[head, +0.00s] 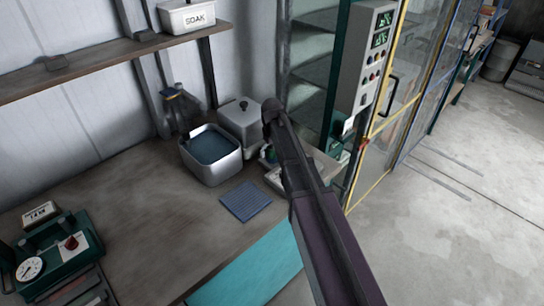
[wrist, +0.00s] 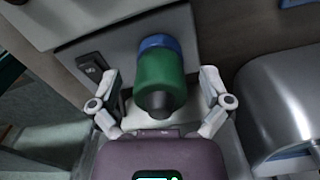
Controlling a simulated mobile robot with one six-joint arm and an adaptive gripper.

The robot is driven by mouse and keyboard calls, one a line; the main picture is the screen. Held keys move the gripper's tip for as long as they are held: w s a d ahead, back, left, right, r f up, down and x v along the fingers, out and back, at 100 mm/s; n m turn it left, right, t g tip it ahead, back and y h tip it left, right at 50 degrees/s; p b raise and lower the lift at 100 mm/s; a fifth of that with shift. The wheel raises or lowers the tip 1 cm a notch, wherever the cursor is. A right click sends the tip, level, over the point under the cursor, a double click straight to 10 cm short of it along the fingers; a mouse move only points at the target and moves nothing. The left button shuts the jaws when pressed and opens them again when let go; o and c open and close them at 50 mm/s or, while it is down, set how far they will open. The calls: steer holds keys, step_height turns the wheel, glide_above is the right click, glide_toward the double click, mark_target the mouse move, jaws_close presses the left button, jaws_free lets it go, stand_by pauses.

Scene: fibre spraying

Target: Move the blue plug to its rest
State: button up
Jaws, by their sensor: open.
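In the wrist view a green cylinder with a dark tapered end (wrist: 162,80) stands out from a grey unit. A blue ring or cap (wrist: 159,42) sits at its far end; I cannot tell whether this is the blue plug or where its rest is. My gripper (wrist: 160,78) is open, with one finger on each side of the green cylinder and gaps visible on both sides. In the head view my arm hides the gripper and most of the unit. A small green part (head: 269,153) shows just left of the arm.
A lidded grey box (head: 241,122) is behind. A blue mat (head: 245,200) lies on the bench. A glazed yellow-framed enclosure (head: 372,160) stands right.

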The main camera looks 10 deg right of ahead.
steer(key=shift+f, duration=0.15)
stand_by(0.5)
steer(key=c, duration=1.3)
